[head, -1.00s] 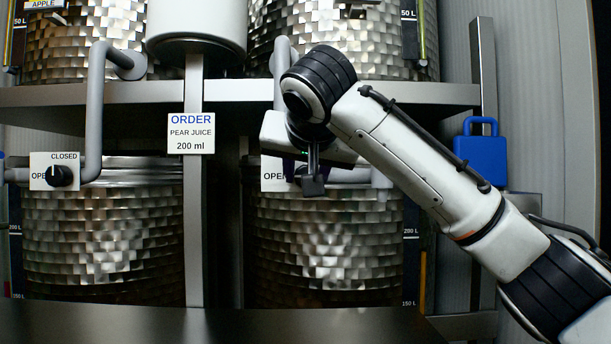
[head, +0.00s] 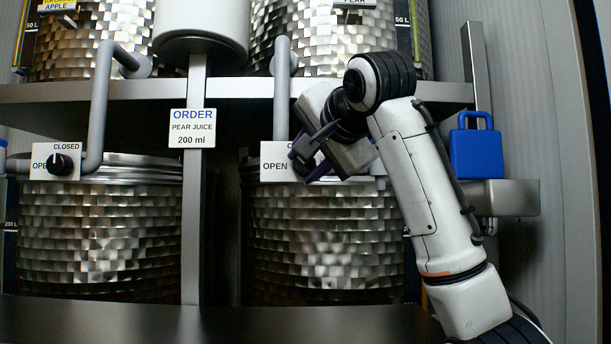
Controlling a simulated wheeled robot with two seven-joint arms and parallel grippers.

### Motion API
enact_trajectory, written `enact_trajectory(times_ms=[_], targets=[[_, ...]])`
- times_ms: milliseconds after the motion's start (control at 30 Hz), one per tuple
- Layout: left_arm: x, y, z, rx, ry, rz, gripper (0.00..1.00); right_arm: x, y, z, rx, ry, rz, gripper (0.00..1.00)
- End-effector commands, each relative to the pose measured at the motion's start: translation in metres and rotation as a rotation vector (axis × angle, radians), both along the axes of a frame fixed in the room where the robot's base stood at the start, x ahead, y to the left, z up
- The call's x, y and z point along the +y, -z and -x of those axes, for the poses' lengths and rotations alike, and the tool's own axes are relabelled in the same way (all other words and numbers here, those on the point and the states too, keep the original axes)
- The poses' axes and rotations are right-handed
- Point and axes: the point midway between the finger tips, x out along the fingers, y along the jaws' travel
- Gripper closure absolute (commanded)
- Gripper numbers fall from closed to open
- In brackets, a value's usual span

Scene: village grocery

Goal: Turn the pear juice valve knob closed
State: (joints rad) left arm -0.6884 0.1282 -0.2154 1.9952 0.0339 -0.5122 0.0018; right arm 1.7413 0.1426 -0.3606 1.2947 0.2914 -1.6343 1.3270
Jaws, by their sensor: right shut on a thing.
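The white valve plate (head: 274,166) below the right-hand pipe (head: 281,90) reads OPEN on its left. That pipe comes down from under the upper tank labelled PEAR (head: 355,3). My right gripper (head: 306,162) reaches in from the right and is shut on the knob at the plate's right side. The fingers and wrist hide the knob almost wholly, so I cannot tell which way it points. They also cover the right part of the plate. My left gripper is not in view.
A second black knob (head: 60,164) sits on the left plate marked OPEN and CLOSED, below the APPLE tank. An order card (head: 192,128) reads pear juice 200 ml. A steel shelf (head: 235,92) runs above the lower tanks.

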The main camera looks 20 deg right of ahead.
Motion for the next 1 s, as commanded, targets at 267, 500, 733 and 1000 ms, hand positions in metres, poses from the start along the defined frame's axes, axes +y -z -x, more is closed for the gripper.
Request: enact_trajectory(times_ms=[267,500,733,1000], targets=[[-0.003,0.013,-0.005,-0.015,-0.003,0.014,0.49,0.0,0.007,0.0,-0.067,-0.001,-0.255,0.9],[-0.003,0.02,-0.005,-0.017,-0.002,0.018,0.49,0.0,0.007,0.0,-0.125,0.0,-0.459,0.9],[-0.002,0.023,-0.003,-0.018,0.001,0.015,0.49,-0.001,0.007,0.0,-0.166,0.001,-0.608,0.9],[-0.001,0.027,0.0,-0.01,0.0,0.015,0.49,-0.001,0.006,0.0,-0.194,0.002,-0.705,0.9]])
